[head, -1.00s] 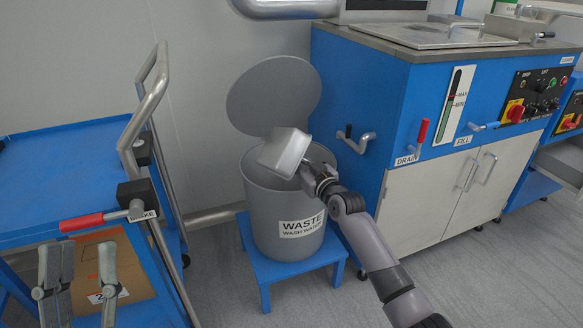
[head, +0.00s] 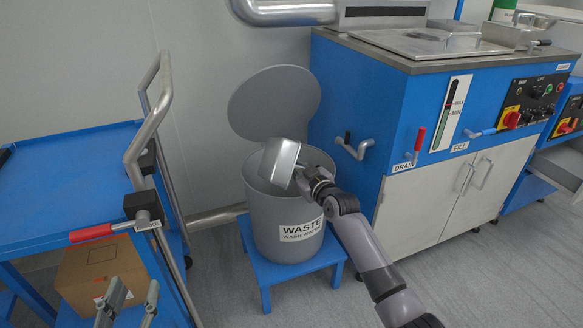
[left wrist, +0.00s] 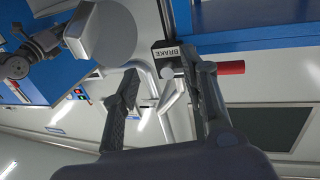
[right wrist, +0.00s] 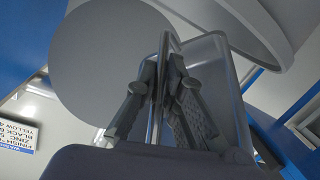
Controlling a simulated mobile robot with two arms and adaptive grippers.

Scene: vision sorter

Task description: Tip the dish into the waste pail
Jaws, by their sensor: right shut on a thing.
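The dish (head: 278,163) is a grey metal pan, tipped steeply on its side over the mouth of the waste pail. The grey waste pail (head: 262,222) stands on a blue stool, its round lid (head: 272,102) raised behind it. My right gripper (head: 303,180) is shut on the dish's rim at its right side. In the right wrist view the dish (right wrist: 215,60) has its wall between the fingers (right wrist: 168,85). My left gripper (head: 130,300) is open and empty at the lower left, also seen in the left wrist view (left wrist: 165,90).
A blue trolley (head: 65,190) with a steel rail and red brake handle (head: 90,233) stands at left, a cardboard box (head: 95,270) on its lower shelf. A blue wash cabinet (head: 365,100) with a drain lever stands right of the pail. Grey floor is open in front.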

